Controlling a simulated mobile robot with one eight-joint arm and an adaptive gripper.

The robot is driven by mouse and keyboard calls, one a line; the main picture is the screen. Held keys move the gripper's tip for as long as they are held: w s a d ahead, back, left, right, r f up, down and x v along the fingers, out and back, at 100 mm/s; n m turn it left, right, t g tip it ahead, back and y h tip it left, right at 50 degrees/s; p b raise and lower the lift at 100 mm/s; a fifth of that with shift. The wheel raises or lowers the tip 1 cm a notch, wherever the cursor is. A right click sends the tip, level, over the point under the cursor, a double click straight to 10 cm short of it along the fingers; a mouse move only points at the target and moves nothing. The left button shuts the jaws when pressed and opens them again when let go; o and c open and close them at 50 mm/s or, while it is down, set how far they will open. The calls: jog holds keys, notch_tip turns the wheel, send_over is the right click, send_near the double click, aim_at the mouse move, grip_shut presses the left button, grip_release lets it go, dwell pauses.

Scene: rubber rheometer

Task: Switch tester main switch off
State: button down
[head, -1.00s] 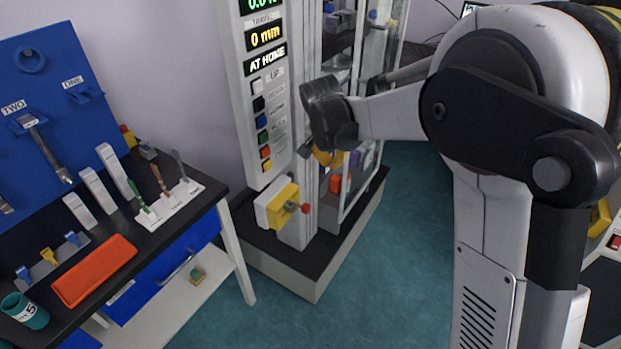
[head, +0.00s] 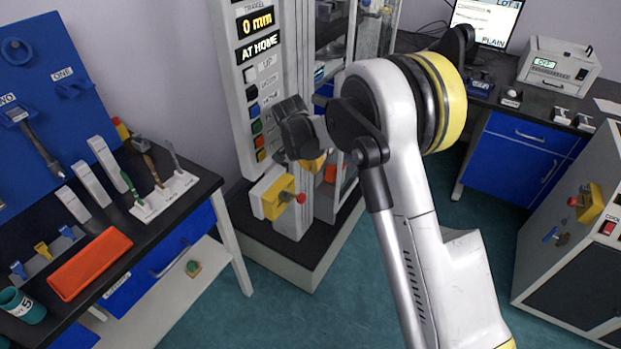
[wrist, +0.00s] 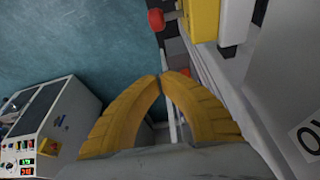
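The tester (head: 234,90) is a tall pale column with a display reading "0 mm" and "AT HOME". Its main switch is a yellow block (head: 277,199) on a pale box low on the column, with a red knob (head: 301,198) on a short lever. My gripper (head: 318,167) is just above the switch in the head view, its yellow fingers partly hidden. In the wrist view the finger tips (wrist: 166,77) meet with nothing between them. The red knob (wrist: 156,19) and yellow block (wrist: 204,18) show beyond them at the top, apart from the fingers.
A column of push buttons (head: 256,125) runs down the tester face above the switch. A bench (head: 190,212) with tools and a red tray (head: 90,264) stands left. A cabinet (head: 572,235) with another red-knobbed yellow switch (head: 588,203) stands right. The teal floor between is clear.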

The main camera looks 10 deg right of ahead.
aim_at(305, 197)
notch_tip(305, 197, down, 9)
jog(key=b, duration=0.4)
jog(key=shift+s+a, duration=0.3)
jog(key=s+a, duration=0.2)
jog(key=shift+s+a, duration=0.1)
jog(key=shift+s, duration=0.3)
jog(key=shift+w, duration=0.1)
